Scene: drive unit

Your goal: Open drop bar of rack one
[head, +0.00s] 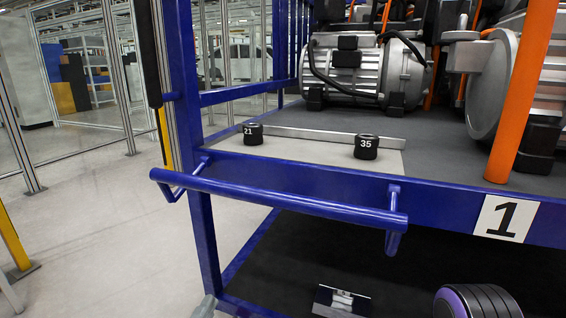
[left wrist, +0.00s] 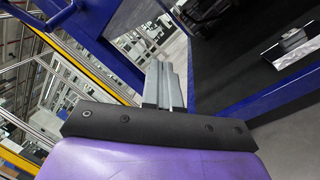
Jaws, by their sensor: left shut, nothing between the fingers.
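Rack one carries a white label with a black 1 (head: 506,219) on its blue front rail (head: 300,183). The drop bar (head: 280,198) is a blue tube held in front of that rail by short brackets at both ends, running nearly level. My left gripper (head: 207,306) barely shows at the bottom edge of the head view, below the bar's left part and beside the rack's post. In the left wrist view its grey fingers (left wrist: 164,85) are together and empty, apart from the rack's blue frame. My right gripper is not in view.
Two black weights marked 21 (head: 252,134) and 35 (head: 366,147) sit on the upper shelf by a metal strip. Motors stand behind them. A metal block (head: 341,301) lies on the dark lower shelf. Open floor (head: 100,215) lies left, with fencing beyond.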

